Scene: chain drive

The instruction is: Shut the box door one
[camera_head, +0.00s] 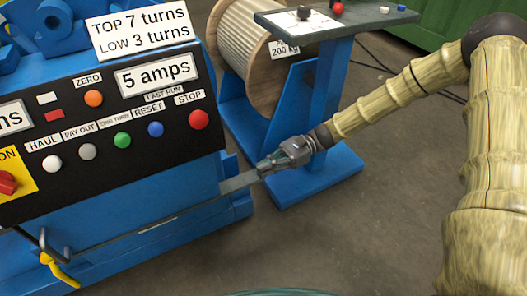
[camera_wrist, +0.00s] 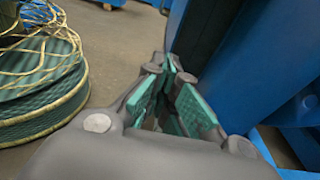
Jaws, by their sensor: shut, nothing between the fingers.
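The blue machine box (camera_head: 130,220) stands at left under a black control panel. A yellow-handled lever (camera_head: 62,271) is on its lower front. A thin dark edge runs along the front towards a flat grey strip (camera_head: 240,182) at the right end. I cannot tell for sure which part is door one or how far open it stands. My gripper (camera_head: 262,169) is by the right end of the box, close to that strip; contact is unclear. In the wrist view my gripper (camera_wrist: 172,75) shows teal pads, shut and empty, beside a blue upright surface (camera_wrist: 235,70).
A wooden cable drum (camera_head: 245,50) and a blue stand (camera_head: 315,110) with a small dark top stand behind my gripper. A teal reel with loose yellowish rope (camera_wrist: 40,75) is at left in the wrist view. Grey floor (camera_head: 390,200) is clear at right.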

